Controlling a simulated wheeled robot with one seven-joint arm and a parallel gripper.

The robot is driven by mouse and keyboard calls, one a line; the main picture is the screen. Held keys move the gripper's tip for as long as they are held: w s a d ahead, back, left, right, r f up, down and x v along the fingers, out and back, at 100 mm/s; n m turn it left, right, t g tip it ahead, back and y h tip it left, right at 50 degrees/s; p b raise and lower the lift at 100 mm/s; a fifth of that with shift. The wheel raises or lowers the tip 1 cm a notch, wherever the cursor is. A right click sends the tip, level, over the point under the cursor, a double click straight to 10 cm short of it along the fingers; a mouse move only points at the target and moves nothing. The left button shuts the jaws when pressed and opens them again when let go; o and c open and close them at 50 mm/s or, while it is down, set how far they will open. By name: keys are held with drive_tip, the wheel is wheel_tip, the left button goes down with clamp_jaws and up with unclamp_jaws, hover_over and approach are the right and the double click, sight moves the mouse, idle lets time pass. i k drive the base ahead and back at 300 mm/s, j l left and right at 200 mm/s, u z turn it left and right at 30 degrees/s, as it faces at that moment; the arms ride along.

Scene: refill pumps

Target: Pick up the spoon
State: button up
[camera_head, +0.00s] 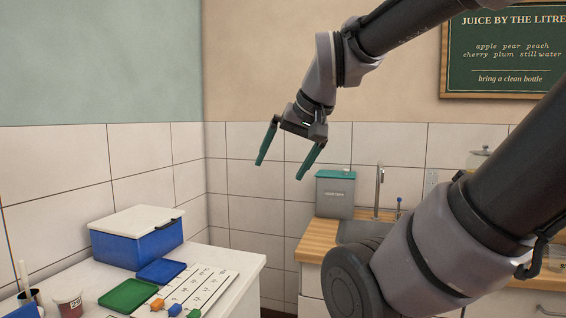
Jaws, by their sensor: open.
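I see no thing that is clearly a spoon. A thin pale stick (23,277) stands up from a dark cup (36,297) at the lower left edge; I cannot tell whether it is the spoon's handle. My gripper (279,171) is open, with its two green fingers apart and nothing between them. It hangs in the air in front of the tiled wall, up and to the right of the white table and well away from the cup.
A wooden counter (316,250) with a sink and grey bin (335,197) stands right.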

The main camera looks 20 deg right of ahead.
sight(21, 264)
drive_tip(key=k+u, duration=0.15)
drive_tip(key=u, duration=1)
